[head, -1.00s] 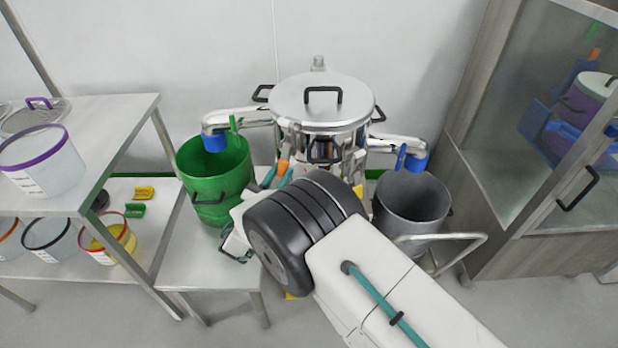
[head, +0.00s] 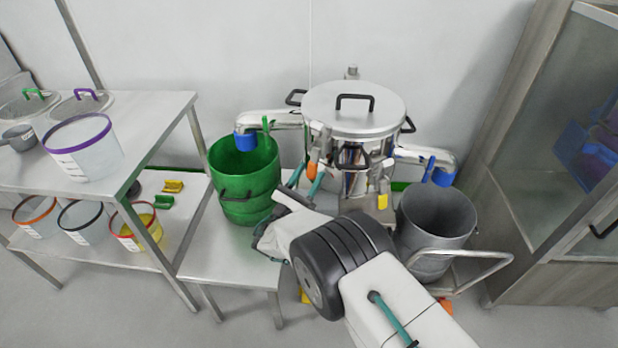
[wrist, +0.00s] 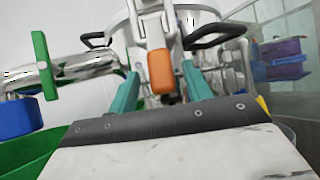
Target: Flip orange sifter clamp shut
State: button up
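The orange sifter clamp (head: 313,166) is on the front of the steel sifter (head: 354,112), below its lid, with its orange end low. In the wrist view the orange clamp (wrist: 161,73) shows its rounded orange grip below a pale metal lever. My gripper (head: 307,180) is open, with its teal fingers close to the clamp in the head view. In the wrist view the fingers of my gripper (wrist: 162,92) stand left and right of the orange grip, apart from each other. I cannot tell whether either finger touches it.
A green bin (head: 246,178) stands left of the sifter on a low table (head: 225,262). A grey bin (head: 436,215) stands at right. A green clamp (head: 266,130), blue clamp (head: 428,168) and yellow clamp (head: 383,201) surround the sifter. A cabinet (head: 540,190) bounds the right side.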

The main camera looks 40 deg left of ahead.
jog(key=shift+d+f, duration=0.1)
jog(key=v, duration=0.7)
jog(key=shift+s+f, duration=0.15)
jog(key=shift+s, duration=0.15)
dwell(0.4)
